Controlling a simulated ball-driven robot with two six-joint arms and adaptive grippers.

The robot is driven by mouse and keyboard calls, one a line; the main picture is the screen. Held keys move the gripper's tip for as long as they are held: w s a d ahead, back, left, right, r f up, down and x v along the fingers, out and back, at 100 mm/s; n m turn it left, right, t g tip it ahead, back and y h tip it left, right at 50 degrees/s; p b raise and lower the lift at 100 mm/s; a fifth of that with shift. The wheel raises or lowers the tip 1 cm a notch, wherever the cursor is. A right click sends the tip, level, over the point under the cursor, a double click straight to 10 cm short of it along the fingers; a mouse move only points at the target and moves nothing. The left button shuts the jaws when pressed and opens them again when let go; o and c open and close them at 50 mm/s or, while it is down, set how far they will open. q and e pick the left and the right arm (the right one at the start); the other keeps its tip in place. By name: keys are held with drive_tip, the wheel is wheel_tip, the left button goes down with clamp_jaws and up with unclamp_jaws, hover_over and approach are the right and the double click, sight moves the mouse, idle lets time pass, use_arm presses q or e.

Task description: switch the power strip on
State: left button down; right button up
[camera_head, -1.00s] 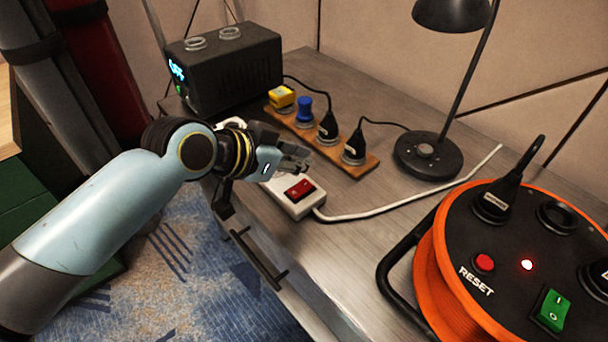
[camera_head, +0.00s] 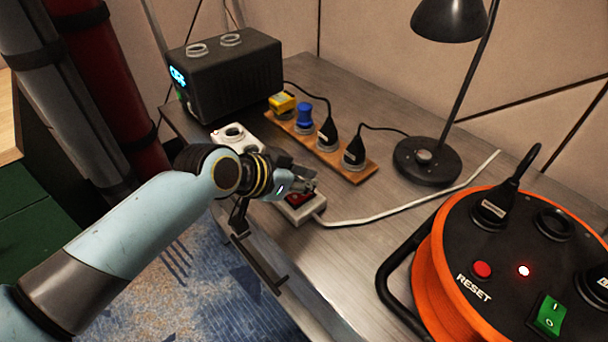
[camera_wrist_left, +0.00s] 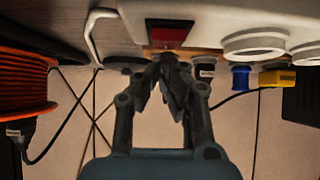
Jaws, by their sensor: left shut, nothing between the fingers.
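The white power strip (camera_head: 238,138) lies along the front edge of the desk, with its far socket end showing behind my left arm. Its red rocker switch (camera_head: 298,199) is at the near end, partly covered by my left gripper (camera_head: 312,184). The gripper is shut and empty, its fingertips at or just above the switch. In the left wrist view the red switch (camera_wrist_left: 170,34) is just beyond the closed fingertips (camera_wrist_left: 168,60); I cannot tell whether they touch. The switch position is unclear. My right gripper is not in view.
An orange cable reel (camera_head: 435,262) stands at the right. A wooden socket board (camera_head: 358,174) with plugs, a black lamp (camera_head: 428,160) and a dark power box (camera_head: 228,78) are behind. A white cable (camera_head: 400,207) crosses the fairly clear desk middle.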

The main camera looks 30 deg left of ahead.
sight(301, 196)
use_arm(q)
drive_tip(key=shift+s+f, duration=0.1)
drive_tip(key=shift+s, duration=0.05)
drive_tip(key=shift+s+a+p, duration=0.25)
drive_tip(key=shift+s+p, duration=0.15)
drive_tip(key=shift+s, duration=0.25)
drive_tip(key=r+p, duration=0.4)
drive_tip(key=shift+w+r, duration=0.35)
drive_tip(key=shift+r, duration=0.05)
drive_tip(key=w+r+v, duration=0.1)
drive_tip(key=v, duration=0.8)
drive_tip(key=shift+s+d+r, duration=0.2)
